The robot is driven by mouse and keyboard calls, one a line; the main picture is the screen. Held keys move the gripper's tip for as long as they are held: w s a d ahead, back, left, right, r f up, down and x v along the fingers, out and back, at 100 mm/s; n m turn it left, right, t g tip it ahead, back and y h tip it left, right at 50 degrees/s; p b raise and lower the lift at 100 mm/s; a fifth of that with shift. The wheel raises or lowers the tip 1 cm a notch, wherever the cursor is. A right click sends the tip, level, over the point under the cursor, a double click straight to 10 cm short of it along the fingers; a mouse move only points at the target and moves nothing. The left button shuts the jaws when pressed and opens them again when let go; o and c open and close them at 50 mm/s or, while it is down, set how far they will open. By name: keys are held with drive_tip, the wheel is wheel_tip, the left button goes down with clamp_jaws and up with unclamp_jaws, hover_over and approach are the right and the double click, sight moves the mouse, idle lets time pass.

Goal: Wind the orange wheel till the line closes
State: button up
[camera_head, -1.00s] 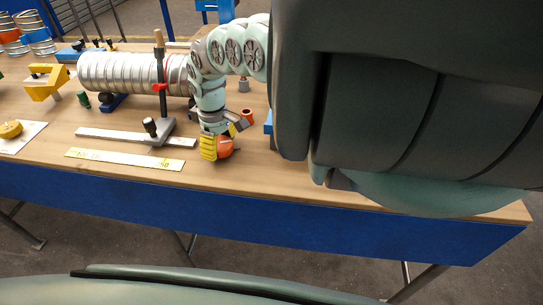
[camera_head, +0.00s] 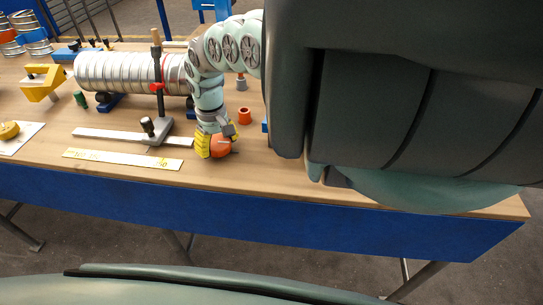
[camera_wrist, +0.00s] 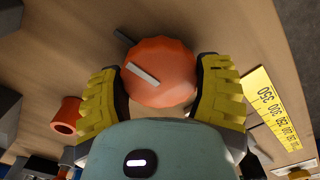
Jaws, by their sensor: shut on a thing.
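The orange wheel (camera_head: 222,147) is a small faceted knob near the front of the bench. In the wrist view the wheel (camera_wrist: 172,88) sits between the two yellow fingers of my gripper (camera_wrist: 161,70), which is shut on it from both sides. A pale bar (camera_wrist: 142,74) lies across the wheel's top. A dark bar (camera_wrist: 124,38) shows just beyond the wheel's edge; the two bars are roughly parallel but offset, not in one line. In the head view my gripper (camera_head: 212,144) reaches down onto the wheel and hides part of it.
An orange-red cup-like piece (camera_head: 245,116) stands close behind the wheel. A yellow ruler (camera_head: 122,159) and a clamp stand (camera_head: 160,128) are to the left. A silver spiral duct (camera_head: 120,72) lies behind. Bare wood (camera_head: 262,178) shows right of the wheel.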

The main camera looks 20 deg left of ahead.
sight(219, 142)
drive_tip(key=shift+d+f+m, duration=0.1)
drive_tip(key=shift+d+m, duration=0.05)
drive_tip(key=shift+m, duration=0.15)
idle(1.2)
drive_tip(key=o, duration=1.2)
drive_tip(key=shift+c, duration=0.2)
wheel_tip(219, 142, up, 12)
